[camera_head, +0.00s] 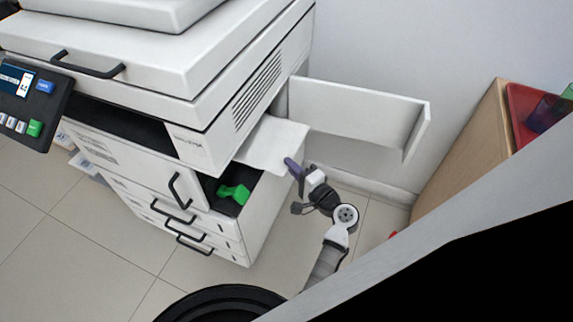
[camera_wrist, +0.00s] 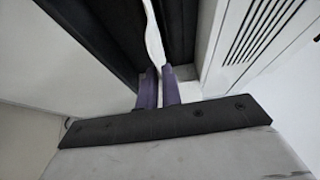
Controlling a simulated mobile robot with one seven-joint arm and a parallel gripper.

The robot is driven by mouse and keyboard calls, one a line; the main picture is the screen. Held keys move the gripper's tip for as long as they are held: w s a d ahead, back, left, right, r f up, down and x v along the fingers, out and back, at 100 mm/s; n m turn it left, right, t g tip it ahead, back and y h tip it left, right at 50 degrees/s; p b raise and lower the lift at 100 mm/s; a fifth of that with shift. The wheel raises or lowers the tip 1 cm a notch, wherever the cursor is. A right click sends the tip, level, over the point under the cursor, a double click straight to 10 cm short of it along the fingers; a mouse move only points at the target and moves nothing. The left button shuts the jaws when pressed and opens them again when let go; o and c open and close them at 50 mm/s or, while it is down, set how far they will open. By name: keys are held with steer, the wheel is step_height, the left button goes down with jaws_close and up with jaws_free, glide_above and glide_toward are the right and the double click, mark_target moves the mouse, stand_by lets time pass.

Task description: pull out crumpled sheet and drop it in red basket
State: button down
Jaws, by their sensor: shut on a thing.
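The crumpled sheet (camera_head: 272,146) is white and sticks out of the open side of the large white copier (camera_head: 215,105). Its inner end is hidden inside the machine. My gripper (camera_head: 292,164) is beside the copier, with its purple fingers at the sheet's outer edge. In the wrist view, my gripper (camera_wrist: 160,82) is shut on the sheet, which shows edge-on as a wavy white strip (camera_wrist: 153,35) running up between dark walls. No red basket shows clearly; a small red patch (camera_head: 393,236) is mostly hidden behind a grey edge at the lower right.
The copier's side door (camera_head: 355,108) stands open beyond the sheet. A green handle (camera_head: 234,193) shows in an opening below. A wooden cabinet (camera_head: 465,155) at the right bears a red tray (camera_head: 521,112). Tiled floor (camera_head: 100,245) is clear at the lower left.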

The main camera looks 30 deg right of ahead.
stand_by(0.3)
steer(key=s+a+r+p, duration=0.2)
steer(key=s+a+p, duration=0.2)
steer(key=s+a, duration=0.5)
steer(key=shift+s+a+r, duration=0.25)
steer(key=shift+s+a, duration=0.05)
steer(key=shift+a, duration=1.5)
steer(key=w+d+f+b, duration=0.1)
steer(key=w+d+b, duration=0.1)
steer(key=w+d, duration=0.4)
steer(key=d, duration=0.3)
steer(key=shift+w+f, duration=0.15)
steer(key=shift+f, duration=0.2)
